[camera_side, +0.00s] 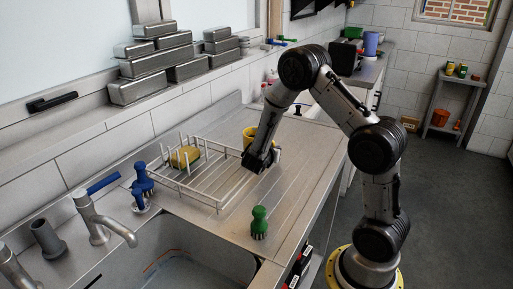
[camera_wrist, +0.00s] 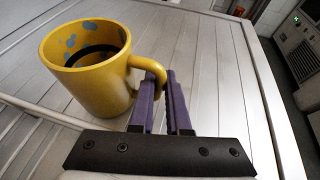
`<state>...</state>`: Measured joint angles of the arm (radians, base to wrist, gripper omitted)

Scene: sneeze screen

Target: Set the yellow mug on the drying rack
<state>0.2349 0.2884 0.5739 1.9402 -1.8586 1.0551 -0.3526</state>
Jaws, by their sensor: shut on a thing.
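The yellow mug (camera_wrist: 95,75) has blue spots inside and stands upright, with its handle toward my gripper. In the side view the mug (camera_side: 248,135) is partly hidden behind my arm, just beyond the rack's right end. My gripper (camera_wrist: 165,82) has its purple fingers closed on the mug's handle; it also shows in the side view (camera_side: 262,160). I cannot tell whether the mug's base touches the counter. The wire drying rack (camera_side: 216,203) sits on the metal counter to the left of my gripper, with a yellow-green sponge-like thing (camera_side: 184,157) at its left end.
A green brush (camera_side: 259,222) stands on the counter in front of the rack. Metal containers (camera_side: 160,65) are stacked on the ledge behind. The counter's right part is clear.

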